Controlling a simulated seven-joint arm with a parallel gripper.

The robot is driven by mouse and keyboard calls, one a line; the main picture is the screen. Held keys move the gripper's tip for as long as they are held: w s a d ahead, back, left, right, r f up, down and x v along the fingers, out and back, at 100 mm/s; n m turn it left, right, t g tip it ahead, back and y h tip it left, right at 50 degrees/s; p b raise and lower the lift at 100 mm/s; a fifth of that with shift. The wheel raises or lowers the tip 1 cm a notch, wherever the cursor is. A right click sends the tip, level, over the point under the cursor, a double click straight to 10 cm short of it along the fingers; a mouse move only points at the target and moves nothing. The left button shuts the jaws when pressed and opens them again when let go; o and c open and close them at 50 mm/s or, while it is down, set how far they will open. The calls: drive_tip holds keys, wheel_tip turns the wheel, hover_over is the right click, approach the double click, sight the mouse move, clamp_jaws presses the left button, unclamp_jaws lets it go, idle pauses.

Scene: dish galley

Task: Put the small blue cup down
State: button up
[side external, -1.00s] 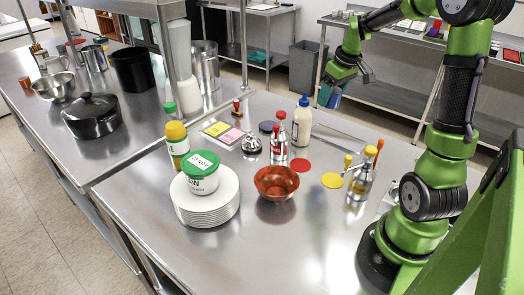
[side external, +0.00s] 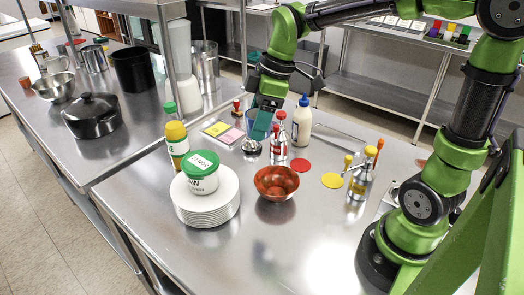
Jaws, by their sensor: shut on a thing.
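The small blue cup (side external: 250,121) shows as a light blue patch at my gripper (side external: 261,121), partly hidden by a teal finger. My gripper is shut on the cup and points down over the back middle of the steel table (side external: 310,245). The cup is just behind the silver bell (side external: 251,146) and left of the red-capped bottles. I cannot tell whether the cup touches the table.
A red bottle (side external: 278,145) and a white blue-capped bottle (side external: 302,122) stand close on the right. Sticky notes (side external: 217,129), a yellow bottle (side external: 178,145), stacked plates (side external: 207,210) with a green-lidded tub (side external: 202,178), and a red-brown bowl (side external: 276,182) are nearby. The front table is clear.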

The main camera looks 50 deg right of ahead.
drive_tip(key=s+a+n, duration=0.3)
drive_tip(key=s+a, duration=0.1)
drive_tip(key=a, duration=0.4)
drive_tip(key=n+g, duration=0.2)
drive_tip(key=n, duration=0.2)
hover_over(247, 267)
drive_tip(key=shift+y, duration=0.3)
drive_tip(key=f, duration=1.1)
drive_tip(key=d+f, duration=0.1)
drive_tip(key=f, duration=0.5)
drive_tip(key=shift+s+f, duration=0.15)
drive_tip(key=shift+f, duration=2.15)
drive_tip(key=shift+f, duration=0.1)
drive_tip(key=o, duration=1.1)
